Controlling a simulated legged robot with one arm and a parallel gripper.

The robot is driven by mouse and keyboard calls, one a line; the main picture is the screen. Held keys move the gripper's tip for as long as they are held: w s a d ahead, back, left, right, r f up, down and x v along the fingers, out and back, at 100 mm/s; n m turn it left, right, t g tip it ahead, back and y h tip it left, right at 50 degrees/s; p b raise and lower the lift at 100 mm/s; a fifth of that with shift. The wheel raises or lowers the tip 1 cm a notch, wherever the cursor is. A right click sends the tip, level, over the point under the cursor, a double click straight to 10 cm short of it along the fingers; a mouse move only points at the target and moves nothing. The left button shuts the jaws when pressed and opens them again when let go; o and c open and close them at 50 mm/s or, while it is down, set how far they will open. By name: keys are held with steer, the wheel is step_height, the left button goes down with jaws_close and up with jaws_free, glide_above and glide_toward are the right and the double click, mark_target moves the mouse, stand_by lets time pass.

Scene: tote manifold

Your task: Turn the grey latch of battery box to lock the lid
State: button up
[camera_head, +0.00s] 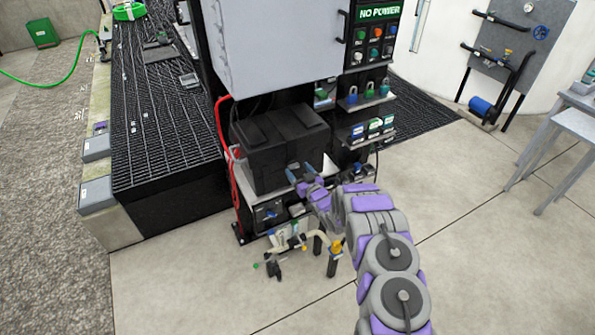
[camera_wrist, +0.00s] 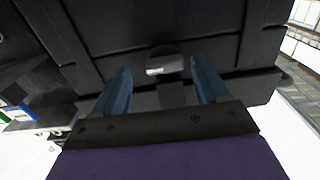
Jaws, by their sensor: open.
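The black battery box (camera_head: 275,150) stands on a light shelf under the grey cabinet, with its lid down. It fills most of the wrist view (camera_wrist: 110,45). The small grey latch (camera_wrist: 163,62) shows on the box front in the wrist view, ahead of and between my fingers. My gripper (camera_head: 303,174) is at the front of the box, and its blue fingers are apart with nothing between them in the wrist view (camera_wrist: 160,88). I cannot tell whether a fingertip touches the box. In the head view the latch is too small or hidden to make out.
A red cable (camera_head: 233,170) runs down the left side of the box. Shelves with padlocks (camera_head: 368,92) and small blocks (camera_head: 374,128) are at right. Tools and pipe pieces (camera_head: 290,238) sit below the box. Open floor (camera_head: 460,220) lies to the right.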

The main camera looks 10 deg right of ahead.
steer(key=shift+w+a, duration=0.2)
steer(key=shift+w, duration=0.15)
steer(key=shift+a, duration=0.45)
steer(key=shift+d, duration=0.35)
steer(key=c, duration=0.6)
steer(key=shift+a, duration=0.15)
steer(key=c, duration=0.5)
steer(key=shift+o, duration=0.2)
